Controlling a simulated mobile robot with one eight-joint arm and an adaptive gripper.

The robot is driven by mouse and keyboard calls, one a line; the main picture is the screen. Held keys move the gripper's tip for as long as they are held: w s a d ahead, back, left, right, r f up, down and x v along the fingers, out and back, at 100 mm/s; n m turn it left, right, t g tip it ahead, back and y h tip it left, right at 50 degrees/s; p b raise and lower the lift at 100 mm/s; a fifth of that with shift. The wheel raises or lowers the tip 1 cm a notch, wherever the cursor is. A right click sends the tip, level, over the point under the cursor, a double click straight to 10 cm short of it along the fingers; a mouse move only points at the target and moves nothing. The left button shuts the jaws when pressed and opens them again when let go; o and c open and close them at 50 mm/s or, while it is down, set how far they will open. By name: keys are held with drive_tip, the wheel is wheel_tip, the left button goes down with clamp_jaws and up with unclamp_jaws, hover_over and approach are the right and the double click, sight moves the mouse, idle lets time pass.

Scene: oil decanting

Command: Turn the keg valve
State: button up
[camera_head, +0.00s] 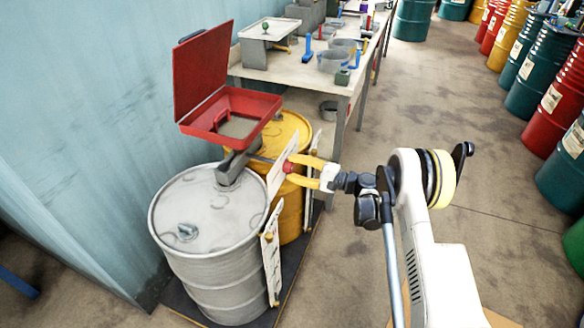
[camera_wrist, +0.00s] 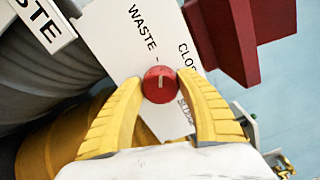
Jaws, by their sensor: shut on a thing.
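The red valve knob (camera_wrist: 159,84) sits on a white label plate (camera_wrist: 133,40) and bears a short pale line. The plate reads "WASTE" and, partly covered, "CLO…"; another word beside the knob is hard to read. My gripper (camera_head: 293,168) has yellow fingers, shut on the knob from both sides, as the wrist view shows. The knob also shows in the head view (camera_head: 288,167), beside the grey keg (camera_head: 210,265) and in front of the yellow keg (camera_head: 290,130). A grey spout piece (camera_head: 232,168) joins the grey keg's top.
A red open-lidded tray (camera_head: 205,122) stands above the kegs. A lower white plate (camera_head: 271,255) hangs beside the grey keg. A workbench (camera_head: 300,72) with pots and tools stands behind, along the blue wall. Several drums line the right side. The floor between is clear.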

drive_tip(key=shift+n, duration=0.7)
drive_tip(key=o, duration=1.2)
drive_tip(key=v, duration=1.2)
